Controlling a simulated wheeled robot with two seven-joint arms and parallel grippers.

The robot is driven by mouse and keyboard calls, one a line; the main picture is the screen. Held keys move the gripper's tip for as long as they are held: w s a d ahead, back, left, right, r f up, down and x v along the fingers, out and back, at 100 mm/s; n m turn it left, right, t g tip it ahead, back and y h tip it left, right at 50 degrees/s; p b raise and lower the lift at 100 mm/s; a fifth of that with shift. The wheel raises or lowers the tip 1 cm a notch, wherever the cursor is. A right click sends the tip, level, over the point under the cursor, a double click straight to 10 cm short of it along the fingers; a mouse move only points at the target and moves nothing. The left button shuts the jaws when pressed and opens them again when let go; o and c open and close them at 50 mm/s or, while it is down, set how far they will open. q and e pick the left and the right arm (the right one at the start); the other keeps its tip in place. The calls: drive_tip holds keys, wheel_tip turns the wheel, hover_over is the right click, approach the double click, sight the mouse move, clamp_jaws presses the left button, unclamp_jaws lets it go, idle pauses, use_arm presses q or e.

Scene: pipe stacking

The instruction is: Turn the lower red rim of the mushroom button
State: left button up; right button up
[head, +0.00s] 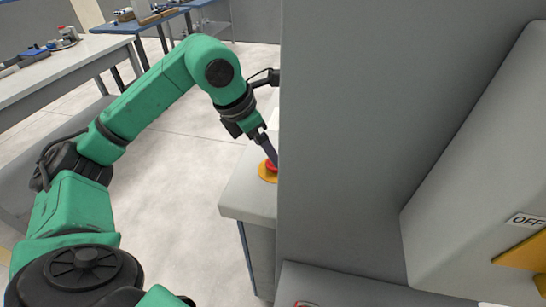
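The red mushroom button (270,166) sits on a yellow round base (267,175) on the top of a grey cabinet, left of a tall grey panel. The panel's edge cuts off the button's right side. My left gripper (270,155) comes down from above, its dark fingers at the button. One finger shows and the other is hidden, so I cannot tell how far apart they are or whether they touch the red rim. My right gripper is not in the picture.
The tall grey panel (335,130) blocks the view right of the button. A grey housing with an OFF label (527,220) stands at the right. Workbenches with small items (60,70) stand at the back left. The floor (180,150) between is clear.

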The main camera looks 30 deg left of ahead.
use_arm(q)
drive_tip(key=shift+x, duration=2.2)
drive_tip(key=shift+d, duration=0.1)
drive_tip(key=c, duration=1.4)
